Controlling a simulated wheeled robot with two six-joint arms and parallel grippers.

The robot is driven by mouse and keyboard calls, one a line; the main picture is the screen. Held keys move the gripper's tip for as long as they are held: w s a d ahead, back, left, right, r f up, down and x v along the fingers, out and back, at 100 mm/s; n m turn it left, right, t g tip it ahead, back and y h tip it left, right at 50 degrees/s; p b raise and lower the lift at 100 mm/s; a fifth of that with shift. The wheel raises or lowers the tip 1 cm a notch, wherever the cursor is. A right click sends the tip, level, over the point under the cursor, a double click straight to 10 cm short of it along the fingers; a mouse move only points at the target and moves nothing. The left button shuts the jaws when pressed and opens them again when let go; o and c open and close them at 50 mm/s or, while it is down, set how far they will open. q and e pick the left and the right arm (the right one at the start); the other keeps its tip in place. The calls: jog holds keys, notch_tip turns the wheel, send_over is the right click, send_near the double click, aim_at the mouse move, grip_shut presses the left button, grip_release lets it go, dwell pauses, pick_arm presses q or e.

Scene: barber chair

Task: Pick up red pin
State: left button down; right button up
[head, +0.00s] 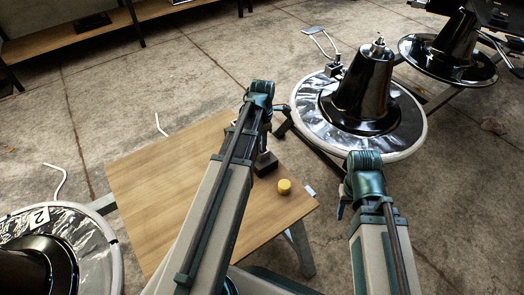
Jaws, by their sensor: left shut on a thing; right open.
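I cannot make out a red pin anywhere in the head view. My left gripper (265,163) points down over the right part of the wooden table (150,190), just behind a small yellow cylinder (284,187). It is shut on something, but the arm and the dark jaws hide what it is. My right gripper (342,197) is to the right of the table, over the floor. It is open and mostly hidden behind its own wrist.
A black cone-shaped chair base (364,90) on a round plate stands ahead of the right arm. Another black base (457,42) is at the top right, and a third (40,268) at the lower left. A wooden shelf (60,38) runs along the back left.

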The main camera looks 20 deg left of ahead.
pick_arm(q)
jog(key=shift+r, duration=0.1)
dwell(0.4)
notch_tip(320, 180, up, 10)
jog(key=p, duration=1)
notch_tip(320, 180, up, 8)
jog(key=p, duration=0.8)
jog(key=shift+r+p, duration=0.2)
jog(key=shift+p, duration=0.1)
